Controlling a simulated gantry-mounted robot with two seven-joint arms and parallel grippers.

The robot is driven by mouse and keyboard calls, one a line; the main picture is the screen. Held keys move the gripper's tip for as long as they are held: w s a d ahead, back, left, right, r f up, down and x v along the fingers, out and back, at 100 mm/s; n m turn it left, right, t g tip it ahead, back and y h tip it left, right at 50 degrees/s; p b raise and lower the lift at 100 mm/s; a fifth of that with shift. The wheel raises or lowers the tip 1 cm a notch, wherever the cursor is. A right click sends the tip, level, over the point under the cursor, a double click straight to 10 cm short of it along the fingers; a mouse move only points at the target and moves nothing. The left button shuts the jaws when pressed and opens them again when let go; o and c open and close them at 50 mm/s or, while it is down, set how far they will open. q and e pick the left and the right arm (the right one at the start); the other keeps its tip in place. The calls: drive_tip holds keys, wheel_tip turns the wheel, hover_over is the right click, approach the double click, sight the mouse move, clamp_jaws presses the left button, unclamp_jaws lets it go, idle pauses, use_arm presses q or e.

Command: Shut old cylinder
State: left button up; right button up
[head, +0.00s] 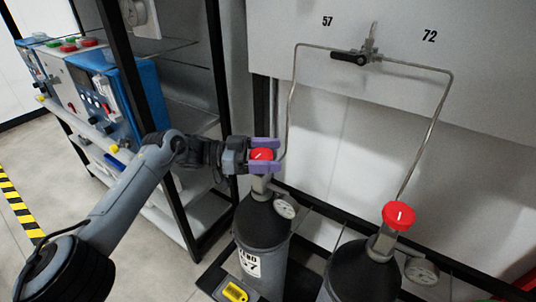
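Two grey gas cylinders stand upright against the wall panel. The left cylinder (262,238) carries a white label and has a red valve knob (261,155) with a white mark on top. My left gripper (264,155) is at that knob, with its purple fingers on the far and near sides of it. Whether the fingers touch the knob is too small to tell. The right cylinder (352,272) has its own red knob (398,216) with a white mark, and nothing is at it. My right gripper is not in view.
Thin metal pipes (440,105) run from both cylinders to a black-handled valve (350,58) between the numbers 57 and 72. Gauges (421,270) stick out beside the cylinder necks. A black-framed rack with blue instruments (108,95) stands at left. A yellow tag (235,292) lies low in front.

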use_arm(q)
drive_tip(key=shift+o, duration=0.2)
drive_tip(key=shift+a, duration=0.25)
drive_tip(key=a+p, duration=0.2)
drive_tip(key=a, duration=0.8)
drive_tip(key=shift+w+a+p, duration=0.15)
drive_tip(key=shift+w+p, duration=0.05)
drive_tip(key=shift+p, duration=0.2)
